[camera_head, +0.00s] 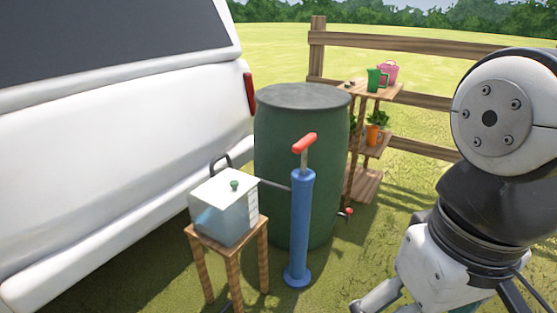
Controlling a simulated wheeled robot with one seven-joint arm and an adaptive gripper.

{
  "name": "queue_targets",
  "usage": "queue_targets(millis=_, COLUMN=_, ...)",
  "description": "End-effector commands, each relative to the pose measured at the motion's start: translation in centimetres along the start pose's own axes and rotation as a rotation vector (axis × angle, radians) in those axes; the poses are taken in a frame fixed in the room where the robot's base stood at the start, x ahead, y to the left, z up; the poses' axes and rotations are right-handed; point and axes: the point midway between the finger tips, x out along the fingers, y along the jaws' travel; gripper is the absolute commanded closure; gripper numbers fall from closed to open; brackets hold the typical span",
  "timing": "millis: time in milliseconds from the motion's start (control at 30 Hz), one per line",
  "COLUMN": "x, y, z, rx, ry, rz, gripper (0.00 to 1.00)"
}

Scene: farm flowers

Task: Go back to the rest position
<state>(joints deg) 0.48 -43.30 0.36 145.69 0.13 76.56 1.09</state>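My arm (489,118) fills the right side of the head view, with a white and black joint high up and a white wrist part below it. A grey part that seems to belong to my gripper (378,298) shows at the bottom edge, right of centre. Its fingertips are cut off or hidden, so I cannot tell whether it is open or shut, or whether it holds anything. No contact between my arm and the things around it is visible.
A blue pump (300,228) with a red handle stands before a green barrel (275,160). A lidded container (225,210) sits on a wooden stool (262,243). A white vehicle (120,130) stands left. A plant shelf (365,185) and fence (400,42) are behind. Grass lies between pump and arm.

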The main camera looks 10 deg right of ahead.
Motion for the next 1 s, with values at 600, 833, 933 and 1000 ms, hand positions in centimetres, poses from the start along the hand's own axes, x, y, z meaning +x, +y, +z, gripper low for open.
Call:
queue_targets(millis=600, x=0.21, y=-0.18, z=0.9, rx=-0.016, ry=0.006, rz=-0.008, gripper=0.1)
queue_targets(millis=833, x=0.21, y=-0.18, z=0.89, rx=-0.016, ry=0.006, rz=-0.008, gripper=0.1)
queue_targets(millis=933, x=0.21, y=-0.18, z=0.89, rx=-0.016, ry=0.006, rz=-0.008, gripper=0.1)
queue_targets(millis=1000, x=-0.46, y=-0.17, z=0.81, rx=-0.016, ry=0.011, rz=-0.008, gripper=0.1)
